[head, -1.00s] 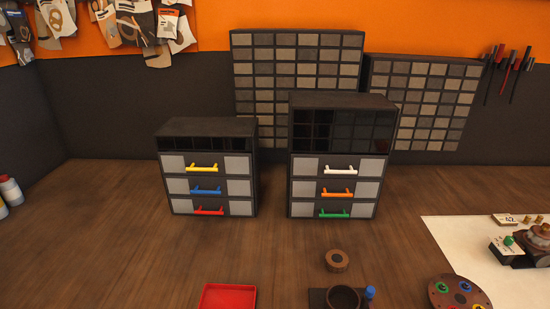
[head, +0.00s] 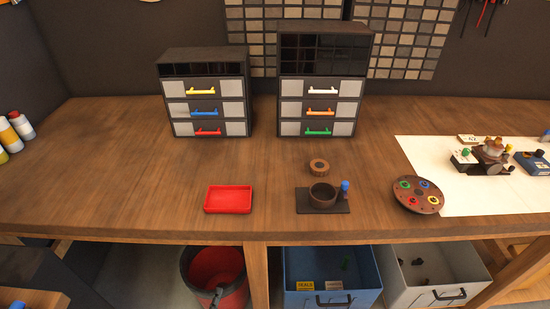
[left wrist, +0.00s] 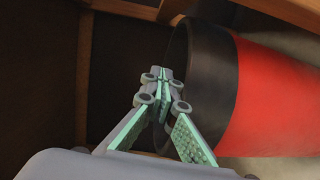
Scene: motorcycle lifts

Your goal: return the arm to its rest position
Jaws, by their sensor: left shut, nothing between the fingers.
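My left gripper (left wrist: 163,77) shows in the left wrist view, its green-padded fingers together with nothing between them. The black rim and red wall of a bucket (left wrist: 275,95) are beside it on the right; I cannot tell whether they touch. In the head view the red bucket (head: 216,270) stands below the bench front. A small dark shape overlaps its lower edge, and I cannot tell what it is. My right gripper is not in view.
The wooden bench (head: 110,190) holds two drawer cabinets (head: 205,95), a red tray (head: 228,198), a dark cup on a base (head: 322,195) and a round plate with coloured parts (head: 418,195). Below stand a blue bin (head: 332,278) and a white bin (head: 435,275).

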